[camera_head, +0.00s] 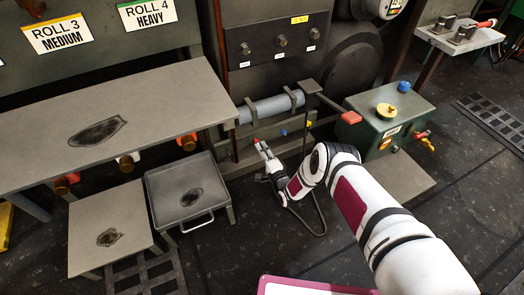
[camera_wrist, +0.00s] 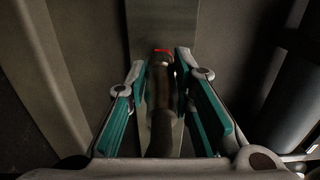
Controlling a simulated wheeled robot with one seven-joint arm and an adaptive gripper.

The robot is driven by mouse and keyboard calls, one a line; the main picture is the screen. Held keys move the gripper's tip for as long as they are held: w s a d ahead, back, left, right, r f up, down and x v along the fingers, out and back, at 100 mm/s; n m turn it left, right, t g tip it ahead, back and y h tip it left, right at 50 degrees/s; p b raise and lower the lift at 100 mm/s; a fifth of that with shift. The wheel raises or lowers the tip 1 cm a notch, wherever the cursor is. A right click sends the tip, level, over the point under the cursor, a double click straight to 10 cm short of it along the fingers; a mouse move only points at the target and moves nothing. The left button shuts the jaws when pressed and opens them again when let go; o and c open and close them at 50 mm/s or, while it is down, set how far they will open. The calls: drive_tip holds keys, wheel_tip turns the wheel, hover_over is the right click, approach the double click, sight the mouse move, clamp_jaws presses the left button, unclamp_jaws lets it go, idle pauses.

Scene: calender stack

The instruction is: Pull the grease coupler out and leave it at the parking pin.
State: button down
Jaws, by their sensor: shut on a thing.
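My gripper (camera_head: 262,148) is low in front of the machine frame in the head view. In the wrist view my gripper (camera_wrist: 161,75) has its teal-padded fingers on both sides of the grease coupler (camera_wrist: 160,80), shut on it. The coupler is a dark cylinder with a red band at its far end, facing a grey-green plate (camera_wrist: 160,18). Whether it is seated or apart from the plate cannot be told. A dark hose (camera_head: 322,215) loops on the floor below my gripper. A small blue fitting (camera_head: 283,132) is right of my gripper; I cannot tell which part is the parking pin.
A green box (camera_head: 388,118) with knobs and a red-ended lever (camera_head: 350,117) stands right of my arm. A grey roll (camera_head: 268,108) lies above my gripper. A bench (camera_head: 60,100) and low stands, including a handled tray (camera_head: 160,180), are left. Dark floor in front is mostly open.

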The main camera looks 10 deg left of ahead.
drive_tip(key=shift+s+d, duration=0.1)
idle(0.3)
drive_tip(key=shift+p+v, duration=0.7)
drive_tip(key=shift+v, duration=0.9)
drive_tip(key=shift+r, duration=0.1)
